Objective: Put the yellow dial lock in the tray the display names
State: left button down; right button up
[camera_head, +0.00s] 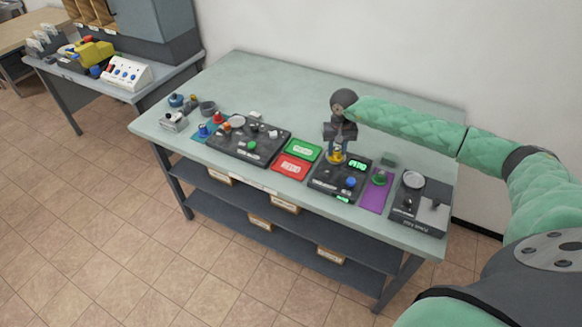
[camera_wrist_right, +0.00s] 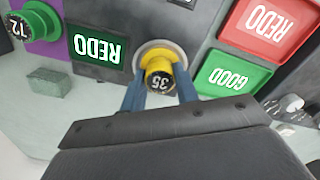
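The yellow dial lock (camera_head: 335,158) is at the round pale seat of the dark test device (camera_head: 325,180). In the right wrist view the lock (camera_wrist_right: 158,74) shows a black face marked 35. My right gripper (camera_head: 336,147) points down over it, with its fingers (camera_wrist_right: 160,92) against both sides of the lock. I cannot tell whether the lock rests on the seat or just above it. The red REDO tray (camera_head: 291,167) and green GOOD tray (camera_head: 304,151) lie left of the device. My left gripper is out of view.
A purple mat (camera_head: 373,197) with a green dial lock (camera_head: 379,179) and a grey machine (camera_head: 421,203) lie to the right. A dark panel (camera_head: 248,142) and a blue mat with small red and blue items lie left. The bench's back (camera_head: 270,85) is clear.

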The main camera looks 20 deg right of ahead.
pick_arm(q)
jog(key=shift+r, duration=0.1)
pick_arm(e)
jog(key=shift+r, duration=2.25)
